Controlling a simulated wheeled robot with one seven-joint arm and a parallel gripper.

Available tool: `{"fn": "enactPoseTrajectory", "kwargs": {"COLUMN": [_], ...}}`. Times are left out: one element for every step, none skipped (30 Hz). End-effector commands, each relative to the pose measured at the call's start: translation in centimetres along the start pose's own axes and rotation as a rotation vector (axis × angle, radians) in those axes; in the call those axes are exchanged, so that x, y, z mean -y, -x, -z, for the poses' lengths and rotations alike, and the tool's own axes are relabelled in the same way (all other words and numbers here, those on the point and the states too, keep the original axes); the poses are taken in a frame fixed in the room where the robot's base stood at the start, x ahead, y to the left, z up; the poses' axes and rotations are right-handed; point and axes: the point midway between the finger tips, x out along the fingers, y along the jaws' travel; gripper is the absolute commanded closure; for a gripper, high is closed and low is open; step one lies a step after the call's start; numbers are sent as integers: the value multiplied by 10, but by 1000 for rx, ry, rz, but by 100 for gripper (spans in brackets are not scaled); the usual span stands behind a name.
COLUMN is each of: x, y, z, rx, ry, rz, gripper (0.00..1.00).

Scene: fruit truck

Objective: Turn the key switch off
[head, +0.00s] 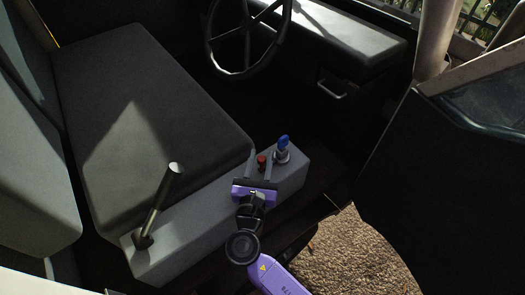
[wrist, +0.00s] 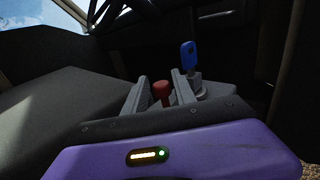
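The key switch has a blue key (head: 283,142) standing upright in a silvery switch base (head: 281,157) on the grey console. The blue key also shows in the wrist view (wrist: 188,55), just right of and beyond my right finger. My gripper (head: 263,160) is open and low over the console. A red knob (head: 261,166) shows between its two fingers in both views. In the wrist view my gripper (wrist: 160,78) has nothing clamped in it. I cannot tell whether a finger touches the knob or the switch base. The key's turn angle is hard to read.
The grey console (head: 160,258) carries a dark lever (head: 160,205) at its near left end. A dark seat (head: 150,95) lies left of it. The steering wheel (head: 246,70) and dashboard (head: 335,35) are beyond. An open door (head: 450,190) stands at the right.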

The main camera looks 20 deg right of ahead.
Motion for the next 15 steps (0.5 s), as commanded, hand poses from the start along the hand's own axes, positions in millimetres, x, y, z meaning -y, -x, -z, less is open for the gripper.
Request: {"fn": "enactPoseTrajectory", "kwargs": {"x": [0, 0, 0, 0, -1, 0, 0, 0, 0, 0, 0, 0, 0, 0, 0], "y": [10, 14, 21, 25, 29, 33, 36, 38, 40, 42, 43, 44, 44, 44, 44], "z": [2, 2, 2, 2, 2, 1, 1, 1, 1, 1, 1, 0, 0, 0, 0], "rx": [-1, -1, -1, -1, -1, 0, 0, 0, 0, -1, -1, 0, 0, 0, 0], "ry": [0, 0, 0, 0, 0, -1, -1, -1, 0, 0, 0, 0, 0, 0, 0], "rz": [-2, -3, -2, -3, -3, -2, -1, -1, -1, -1, -1, 0, 0, 0, 0], "gripper": [68, 68, 68, 68, 68, 68, 68, 68, 68, 68, 68, 68, 68, 68, 68]}}
